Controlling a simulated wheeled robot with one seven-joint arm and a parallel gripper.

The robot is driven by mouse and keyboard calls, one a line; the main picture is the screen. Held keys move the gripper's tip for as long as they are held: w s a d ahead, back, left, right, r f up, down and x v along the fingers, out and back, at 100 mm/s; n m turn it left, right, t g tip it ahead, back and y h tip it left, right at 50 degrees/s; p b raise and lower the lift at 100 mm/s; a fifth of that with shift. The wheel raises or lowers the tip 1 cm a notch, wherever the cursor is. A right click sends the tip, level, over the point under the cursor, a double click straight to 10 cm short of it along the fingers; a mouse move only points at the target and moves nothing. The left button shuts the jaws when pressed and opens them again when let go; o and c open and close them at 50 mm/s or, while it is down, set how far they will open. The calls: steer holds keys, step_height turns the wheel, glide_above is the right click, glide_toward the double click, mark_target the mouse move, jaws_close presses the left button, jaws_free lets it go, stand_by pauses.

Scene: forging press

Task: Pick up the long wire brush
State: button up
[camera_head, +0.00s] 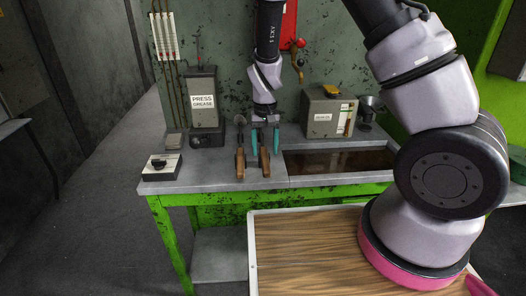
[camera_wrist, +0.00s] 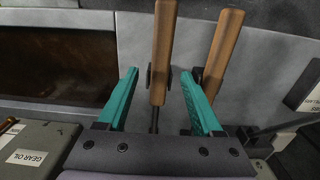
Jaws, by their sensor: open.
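Two tools with brown wooden handles lie side by side on the grey bench, a left one (camera_head: 240,163) and a right one (camera_head: 264,163) in the head view. I cannot tell for sure which is the long wire brush; their working ends are dark and partly hidden. My gripper (camera_head: 265,153) points down with its teal fingers open on either side of the right tool. In the wrist view, this tool's handle (camera_wrist: 162,45) runs between the fingertips of my gripper (camera_wrist: 159,72), with a gap on both sides. The other handle (camera_wrist: 222,50) lies outside the right finger.
A press grease canister (camera_head: 203,100) stands at the back left and a small control box (camera_head: 161,167) at the front left. Right of the tools is a recessed basin (camera_head: 340,161), with a grey box (camera_head: 328,112) behind it. A wood-topped surface (camera_head: 305,250) is in front.

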mark_target(265, 157)
steer(key=shift+s+f, duration=0.1)
steer(key=shift+f, duration=2.7)
jaws_close()
